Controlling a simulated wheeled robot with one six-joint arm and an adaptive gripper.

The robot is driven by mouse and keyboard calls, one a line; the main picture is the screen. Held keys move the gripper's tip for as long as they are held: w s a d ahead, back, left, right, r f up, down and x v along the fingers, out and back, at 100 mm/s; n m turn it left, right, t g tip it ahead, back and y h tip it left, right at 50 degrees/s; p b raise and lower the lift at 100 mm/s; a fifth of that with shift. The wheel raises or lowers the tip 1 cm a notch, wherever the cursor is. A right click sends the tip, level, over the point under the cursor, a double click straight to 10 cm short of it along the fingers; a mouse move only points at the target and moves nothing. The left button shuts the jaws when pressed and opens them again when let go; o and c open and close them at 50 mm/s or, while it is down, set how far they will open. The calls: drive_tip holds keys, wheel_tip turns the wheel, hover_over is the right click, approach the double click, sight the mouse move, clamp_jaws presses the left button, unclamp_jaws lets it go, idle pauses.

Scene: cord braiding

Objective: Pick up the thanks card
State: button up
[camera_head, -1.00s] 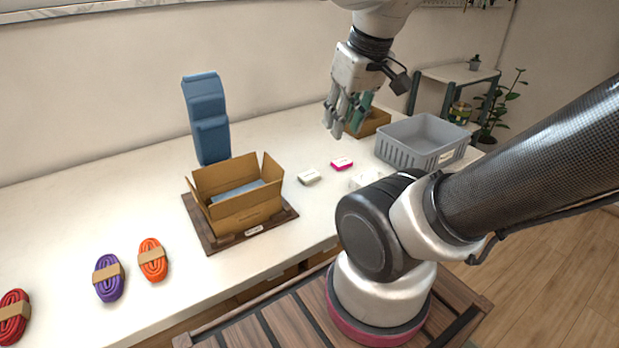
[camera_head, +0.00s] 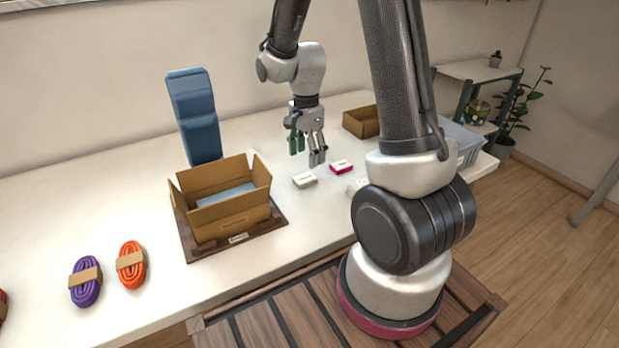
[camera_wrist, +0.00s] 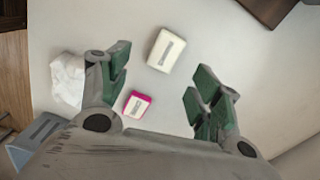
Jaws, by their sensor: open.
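Two small card stacks lie on the white table. One is cream with a pale label (camera_head: 305,180) and the other is pink with a white label (camera_head: 341,167). The print is too small to read, so I cannot tell which is the thanks card. My gripper (camera_head: 308,158) is open and empty, pointing down above the table just behind the cream stack. In the wrist view, the cream stack (camera_wrist: 166,50) lies beyond and between the fingertips (camera_wrist: 160,88). The pink stack (camera_wrist: 137,104) shows between the fingers, close to the left one.
An open cardboard box (camera_head: 232,212) stands on a dark board (camera_head: 271,228) to the left, with a blue stand (camera_head: 195,118) behind it. White crumpled paper (camera_wrist: 68,78) lies near the pink stack. A small brown box (camera_head: 361,121) and a grey bin (camera_head: 468,143) are right.

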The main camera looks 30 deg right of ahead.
sight(307, 177)
drive_tip(key=shift+w+f+m, duration=0.15)
drive_tip(key=shift+w+m, duration=0.1)
drive_tip(key=shift+m, duration=0.65)
wheel_tip(307, 177, down, 8)
drive_tip(key=shift+d+r, duration=0.1)
drive_tip(key=shift+r, duration=0.15)
drive_tip(key=c, duration=0.8)
